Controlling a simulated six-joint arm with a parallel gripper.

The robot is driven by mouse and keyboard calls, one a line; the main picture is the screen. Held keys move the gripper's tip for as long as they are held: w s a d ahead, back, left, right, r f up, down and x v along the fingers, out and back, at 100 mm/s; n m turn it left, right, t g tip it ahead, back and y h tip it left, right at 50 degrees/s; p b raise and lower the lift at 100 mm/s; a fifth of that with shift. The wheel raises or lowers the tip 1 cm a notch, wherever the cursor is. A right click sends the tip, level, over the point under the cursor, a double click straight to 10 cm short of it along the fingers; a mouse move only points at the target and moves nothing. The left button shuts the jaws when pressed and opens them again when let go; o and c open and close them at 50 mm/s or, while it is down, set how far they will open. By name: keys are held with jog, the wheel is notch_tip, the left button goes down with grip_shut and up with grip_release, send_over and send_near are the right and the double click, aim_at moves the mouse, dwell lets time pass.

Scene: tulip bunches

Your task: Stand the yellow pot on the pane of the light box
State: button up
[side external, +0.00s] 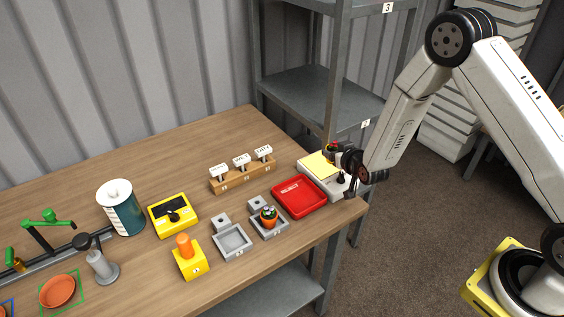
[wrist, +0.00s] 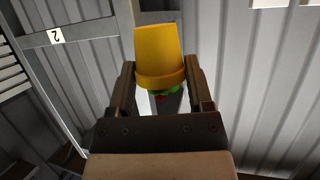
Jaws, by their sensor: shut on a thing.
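The yellow pot (wrist: 158,52) is between the two fingers of my gripper (wrist: 160,88) in the wrist view. The fingers are shut on it near its wide rim, and green and red plant parts show beside the rim. In the side external view my gripper (side external: 347,165) is at the table's right end, over the light box (side external: 320,184), a pale box with a yellow top area. Red and green plant bits show at the gripper. My fingers hide most of the pot there, and I cannot tell whether it touches the pane.
A red tray (side external: 299,198) lies just left of the light box. An orange pot with a plant (side external: 268,218) stands in a grey holder; an empty grey holder (side external: 232,241) is beside it. A wooden rack with white tags (side external: 243,175) is behind. Metal shelves (side external: 325,98) rise close behind my gripper.

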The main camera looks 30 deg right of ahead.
jog(key=shift+w+f, duration=0.35)
jog(key=shift+f, duration=0.05)
jog(key=shift+f, duration=0.1)
jog(key=shift+w+f, duration=0.2)
jog(key=shift+f, duration=1.55)
jog(key=shift+f, duration=0.15)
jog(key=o, duration=1.3)
jog(key=shift+c, duration=0.2)
jog(key=shift+r, duration=0.2)
jog(key=v, duration=1.2)
